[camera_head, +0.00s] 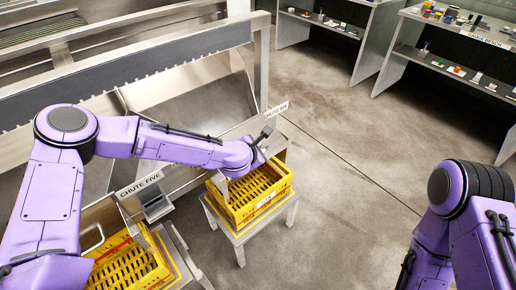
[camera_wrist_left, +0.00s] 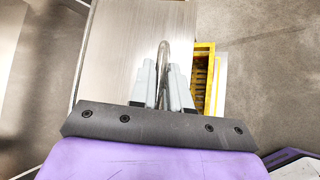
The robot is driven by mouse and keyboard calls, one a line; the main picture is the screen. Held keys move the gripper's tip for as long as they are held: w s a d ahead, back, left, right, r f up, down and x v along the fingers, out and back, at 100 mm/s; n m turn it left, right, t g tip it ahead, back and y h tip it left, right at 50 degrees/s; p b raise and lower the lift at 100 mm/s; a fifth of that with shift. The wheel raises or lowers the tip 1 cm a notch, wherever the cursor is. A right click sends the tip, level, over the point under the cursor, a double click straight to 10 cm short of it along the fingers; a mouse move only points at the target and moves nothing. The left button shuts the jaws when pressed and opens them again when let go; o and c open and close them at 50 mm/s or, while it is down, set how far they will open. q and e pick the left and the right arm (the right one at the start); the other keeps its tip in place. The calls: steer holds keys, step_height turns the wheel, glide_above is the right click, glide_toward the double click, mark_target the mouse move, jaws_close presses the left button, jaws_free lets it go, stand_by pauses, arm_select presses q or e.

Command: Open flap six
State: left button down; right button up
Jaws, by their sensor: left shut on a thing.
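The chute six sign (camera_head: 276,109) stands at the chute's lower end, partly hidden by my left arm. My left gripper (camera_head: 265,134) is beside it, at the chute mouth above a yellow crate. In the left wrist view my left gripper (camera_wrist_left: 163,90) is shut on a curved metal handle (camera_wrist_left: 163,58), with one finger on each side of it. The handle stands out from a brushed metal panel (camera_wrist_left: 125,40), which appears to be flap six. My arm hides most of the flap in the head view. My right gripper is out of view; only its purple arm shows at right.
A yellow crate (camera_head: 232,217) stands on a metal stand under chute six. Another yellow crate (camera_head: 150,262) is under the chute five sign (camera_head: 139,186). Shelves (camera_head: 420,56) with small items stand at the back right. The floor between is clear.

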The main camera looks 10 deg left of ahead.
arm_select(q)
steer(key=shift+w+r, duration=0.1)
steer(key=shift+r, duration=0.4)
steer(key=shift+a, duration=0.15)
steer(key=c, duration=1.2)
jaws_free()
steer(key=shift+o, duration=0.2)
steer(key=v, duration=1)
steer(key=shift+s+p, duration=0.25)
steer(key=shift+p, duration=0.05)
